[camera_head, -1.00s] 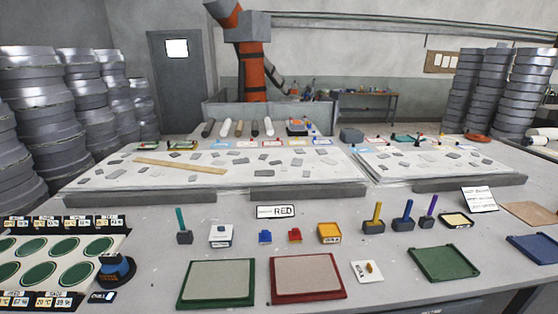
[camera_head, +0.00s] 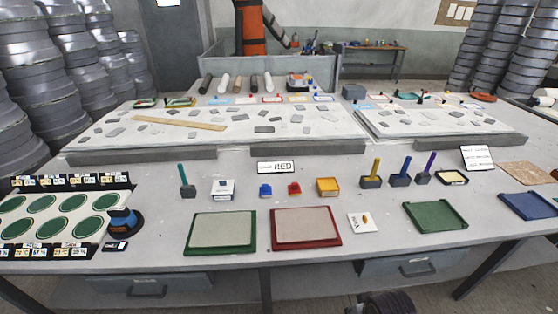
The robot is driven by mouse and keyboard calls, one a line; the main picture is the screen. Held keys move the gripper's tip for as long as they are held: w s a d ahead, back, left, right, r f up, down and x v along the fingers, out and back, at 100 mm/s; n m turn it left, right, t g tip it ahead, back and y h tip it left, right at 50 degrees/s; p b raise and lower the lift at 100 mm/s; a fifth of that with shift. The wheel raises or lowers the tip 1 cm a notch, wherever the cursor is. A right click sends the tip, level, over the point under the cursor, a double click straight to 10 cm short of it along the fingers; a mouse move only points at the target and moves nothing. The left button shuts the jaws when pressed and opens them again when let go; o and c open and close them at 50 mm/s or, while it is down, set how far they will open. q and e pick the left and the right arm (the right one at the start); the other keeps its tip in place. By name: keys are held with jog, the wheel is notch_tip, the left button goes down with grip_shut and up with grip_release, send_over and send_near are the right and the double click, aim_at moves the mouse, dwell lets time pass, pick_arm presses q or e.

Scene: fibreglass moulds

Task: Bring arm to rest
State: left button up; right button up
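Neither of my grippers shows clearly in the head view. A dark, ribbed part sits at the bottom edge, right of centre, below the table front; it is cut off by the frame, and I cannot tell whether it is part of my arm. The table (camera_head: 330,255) is free of any arm. No gripper touches or holds anything in view.
A green-framed panel (camera_head: 222,230) and a red-framed panel (camera_head: 305,227) lie near the front edge. Green (camera_head: 436,216) and blue (camera_head: 527,206) trays lie at right. Tools in holders and small boxes stand behind. A tape dispenser-like item (camera_head: 122,221) stands left. Drawers (camera_head: 415,268) hang below.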

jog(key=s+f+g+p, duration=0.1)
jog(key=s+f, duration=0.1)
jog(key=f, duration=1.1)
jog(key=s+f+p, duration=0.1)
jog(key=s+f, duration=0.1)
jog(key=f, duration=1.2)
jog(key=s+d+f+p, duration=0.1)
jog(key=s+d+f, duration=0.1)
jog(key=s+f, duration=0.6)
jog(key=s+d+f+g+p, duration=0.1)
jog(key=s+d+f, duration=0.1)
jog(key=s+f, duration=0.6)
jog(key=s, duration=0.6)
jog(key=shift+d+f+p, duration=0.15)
jog(key=shift+p, duration=0.2)
